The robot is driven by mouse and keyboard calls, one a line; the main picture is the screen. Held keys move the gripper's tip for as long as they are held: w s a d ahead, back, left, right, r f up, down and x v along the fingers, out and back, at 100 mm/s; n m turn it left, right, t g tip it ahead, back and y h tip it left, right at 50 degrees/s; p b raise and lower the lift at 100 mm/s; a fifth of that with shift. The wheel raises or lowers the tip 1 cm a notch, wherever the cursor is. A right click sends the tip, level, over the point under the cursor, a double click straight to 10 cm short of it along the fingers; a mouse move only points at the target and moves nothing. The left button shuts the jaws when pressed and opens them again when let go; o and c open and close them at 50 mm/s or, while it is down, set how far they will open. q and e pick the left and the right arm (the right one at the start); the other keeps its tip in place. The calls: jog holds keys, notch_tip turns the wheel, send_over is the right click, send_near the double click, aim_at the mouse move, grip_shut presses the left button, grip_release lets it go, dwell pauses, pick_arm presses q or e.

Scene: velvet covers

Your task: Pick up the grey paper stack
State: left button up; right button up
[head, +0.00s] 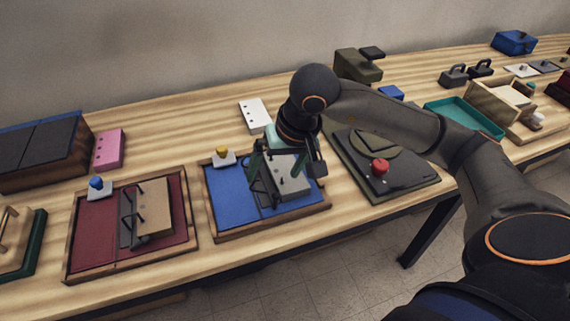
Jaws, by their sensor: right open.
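The grey paper stack (293,187), a light grey block with small dark dots on it, lies on the right part of the blue-lined tray (226,196). My right gripper (287,174) is above and around it, pointing down, with its dark fingers apart. The gripper partly hides the stack, and I cannot tell whether the fingers touch it. A dark bar (266,197) lies along the stack's left side. My left gripper is not in view.
A red-lined tray (92,226) with a tan stack (157,205) stands to the left. A dark device with a red knob (379,167) stands close on the right. A yellow knob (222,153) is at the blue tray's back edge. A white block (253,115) lies behind.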

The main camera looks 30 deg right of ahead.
jog(key=w+d+r+t+h, duration=0.1)
jog(key=w+d+r+h, duration=0.1)
jog(key=d, duration=0.3)
send_near(285, 168)
jog(key=shift+w+a+f+n+h, duration=0.1)
jog(key=shift+w+f+n+h, duration=0.1)
jog(key=shift+f, duration=0.4)
jog(key=shift+w+a+f+n+h, duration=0.1)
jog(key=shift+a+f+n, duration=0.1)
jog(key=shift+f, duration=0.4)
jog(key=shift+x, duration=3)
jog(key=shift+d, duration=0.1)
jog(key=shift+c, duration=0.2)
jog(key=shift+w+r, duration=0.1)
jog(key=c, duration=1.3)
